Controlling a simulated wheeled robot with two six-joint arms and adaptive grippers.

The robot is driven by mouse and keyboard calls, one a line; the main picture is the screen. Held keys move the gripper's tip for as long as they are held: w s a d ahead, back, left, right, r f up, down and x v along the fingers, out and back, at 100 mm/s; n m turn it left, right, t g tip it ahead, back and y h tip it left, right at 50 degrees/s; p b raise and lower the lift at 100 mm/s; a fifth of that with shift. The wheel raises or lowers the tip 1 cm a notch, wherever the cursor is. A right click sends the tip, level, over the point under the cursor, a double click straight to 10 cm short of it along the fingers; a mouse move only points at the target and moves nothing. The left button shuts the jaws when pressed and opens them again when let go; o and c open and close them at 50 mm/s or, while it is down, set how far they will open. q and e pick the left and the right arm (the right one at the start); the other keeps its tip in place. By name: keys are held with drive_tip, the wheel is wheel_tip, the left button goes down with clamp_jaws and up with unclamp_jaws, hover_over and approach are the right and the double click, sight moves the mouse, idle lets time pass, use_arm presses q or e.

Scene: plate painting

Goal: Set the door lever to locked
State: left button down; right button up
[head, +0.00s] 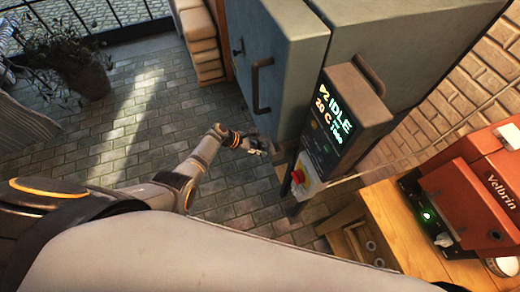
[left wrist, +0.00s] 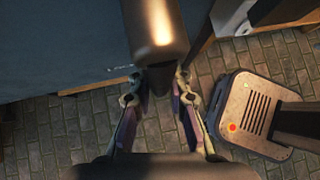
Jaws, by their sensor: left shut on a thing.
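The grey-blue cabinet (head: 285,50) has its door on the left face, with a dark, bent handle (head: 260,85) on it. A small dark fitting (head: 238,47) sits higher on the same door. My left gripper (head: 258,149) is low beside the cabinet's lower front edge, below the handle. In the left wrist view its fingers (left wrist: 160,84) are shut on the end of a thick bronze-brown bar (left wrist: 155,28), which looks like the door lever. The fingers and arm partly hide the lever in the head view, and I cannot read its locked or unlocked position. My right gripper is out of view.
A control panel (head: 333,112) with a green IDLE display and a red button (head: 298,177) is right of the gripper. A red machine (head: 475,185) stands on a wooden table (head: 385,215). Open brick floor (head: 140,125) lies left, with a potted plant (head: 80,75) beyond.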

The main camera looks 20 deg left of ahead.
use_arm(q)
drive_tip(key=c, duration=1.3)
unclamp_jaws()
drive_tip(key=shift+s+d, duration=0.1)
drive_tip(key=shift+o, duration=0.2)
drive_tip(key=shift+s+a+r, duration=0.1)
drive_tip(key=shift+a+r, duration=0.2)
drive_tip(key=shift+a, duration=0.1)
drive_tip(key=v, duration=1.1)
